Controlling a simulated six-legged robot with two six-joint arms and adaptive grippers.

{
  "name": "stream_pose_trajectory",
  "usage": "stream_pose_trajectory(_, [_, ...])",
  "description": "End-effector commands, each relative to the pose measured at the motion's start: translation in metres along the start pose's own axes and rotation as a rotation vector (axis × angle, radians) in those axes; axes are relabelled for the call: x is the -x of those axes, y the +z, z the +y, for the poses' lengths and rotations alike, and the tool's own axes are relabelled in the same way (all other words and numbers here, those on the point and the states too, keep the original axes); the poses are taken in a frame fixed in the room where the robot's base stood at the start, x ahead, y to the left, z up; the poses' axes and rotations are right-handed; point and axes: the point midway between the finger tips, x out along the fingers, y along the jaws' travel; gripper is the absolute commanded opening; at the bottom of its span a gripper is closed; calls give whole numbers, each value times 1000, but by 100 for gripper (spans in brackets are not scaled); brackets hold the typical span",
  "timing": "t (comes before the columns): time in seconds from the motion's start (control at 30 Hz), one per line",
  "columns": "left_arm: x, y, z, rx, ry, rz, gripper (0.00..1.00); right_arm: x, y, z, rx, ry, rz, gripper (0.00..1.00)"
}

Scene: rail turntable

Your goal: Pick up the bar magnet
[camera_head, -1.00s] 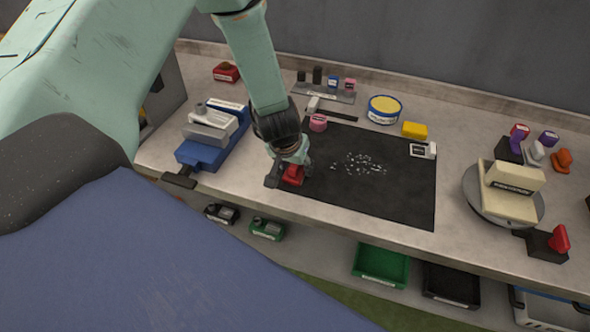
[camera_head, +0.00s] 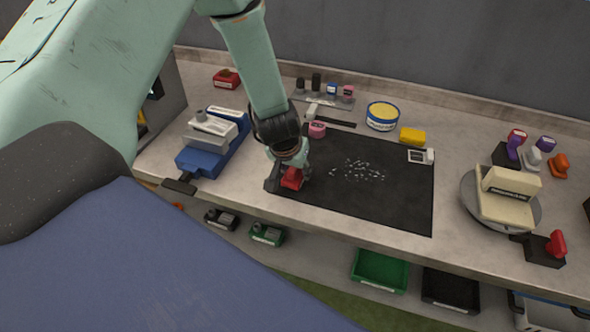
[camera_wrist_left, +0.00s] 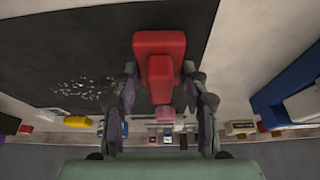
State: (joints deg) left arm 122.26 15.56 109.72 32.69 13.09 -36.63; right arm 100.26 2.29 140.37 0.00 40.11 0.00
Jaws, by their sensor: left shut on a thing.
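The bar magnet (camera_head: 292,179) shows as a red block at the front left corner of the black mat (camera_head: 400,205). My left gripper (camera_head: 289,165) points down over it and is shut on it. In the left wrist view the red block (camera_wrist_left: 160,45) sits between the two fingers, with a wider end and a narrower raised part. I cannot tell whether it touches the mat. The fingers hide part of it in the head view. My right gripper is not in view.
Pale shavings (camera_head: 358,170) lie on the mat. A pink item (camera_head: 317,130) stands near its back left corner. A blue device (camera_head: 212,143) stands to the left. A turntable (camera_head: 467,206) with a cream block is at right.

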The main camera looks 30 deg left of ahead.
Motion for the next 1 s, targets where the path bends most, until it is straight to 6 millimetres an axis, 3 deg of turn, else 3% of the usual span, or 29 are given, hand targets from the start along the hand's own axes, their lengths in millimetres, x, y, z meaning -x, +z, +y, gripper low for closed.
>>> stream_pose_trajectory(0.8, [137,-57,0,2,0,2,6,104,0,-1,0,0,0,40])
stream_pose_trajectory(1.0, [148,-63,0,2,-1,3,6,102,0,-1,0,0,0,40])
